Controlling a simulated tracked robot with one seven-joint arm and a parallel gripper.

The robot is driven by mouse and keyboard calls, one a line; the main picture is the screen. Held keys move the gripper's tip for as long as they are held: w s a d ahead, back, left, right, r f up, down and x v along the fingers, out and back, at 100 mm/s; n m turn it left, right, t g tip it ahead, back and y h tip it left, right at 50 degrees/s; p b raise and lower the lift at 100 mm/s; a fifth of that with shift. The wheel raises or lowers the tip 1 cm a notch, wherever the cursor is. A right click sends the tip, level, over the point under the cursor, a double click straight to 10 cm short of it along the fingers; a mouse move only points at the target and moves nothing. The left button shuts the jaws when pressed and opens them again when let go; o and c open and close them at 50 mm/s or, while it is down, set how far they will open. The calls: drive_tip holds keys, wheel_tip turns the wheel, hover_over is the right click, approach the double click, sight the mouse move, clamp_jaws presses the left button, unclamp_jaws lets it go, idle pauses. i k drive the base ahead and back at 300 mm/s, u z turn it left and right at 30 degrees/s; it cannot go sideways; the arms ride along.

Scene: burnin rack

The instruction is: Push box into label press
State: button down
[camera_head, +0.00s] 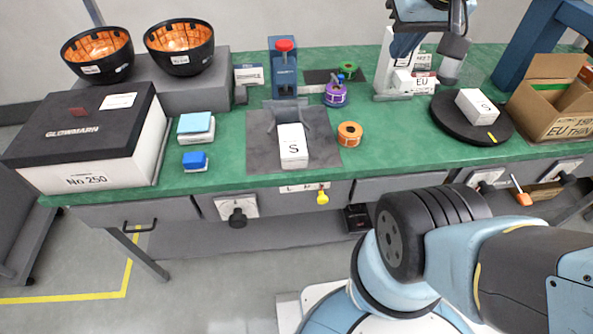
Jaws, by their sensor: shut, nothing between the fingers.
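A white box marked S (293,147) stands on a grey mat (263,156) on the green bench, in front of a grey guide (263,116). Behind the guide is a blue press with a red knob (283,70), which I take as the label press. The box is at the guide's near side; whether it touches the guide is unclear. A second white S box (476,107) lies on a black turntable (447,123).
An orange tape roll (350,134) lies right of the mat and a purple roll (335,94) behind it. Blue pads and a large Glowmarn box (85,135) are on the left. An open carton (540,115) stands at right.

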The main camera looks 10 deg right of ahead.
sight(294, 149)
drive_tip(key=u, duration=1)
drive_tip(key=k, duration=1.9)
drive_tip(key=z, duration=0.85)
drive_tip(key=i, duration=1)
drive_tip(key=z, duration=0.05)
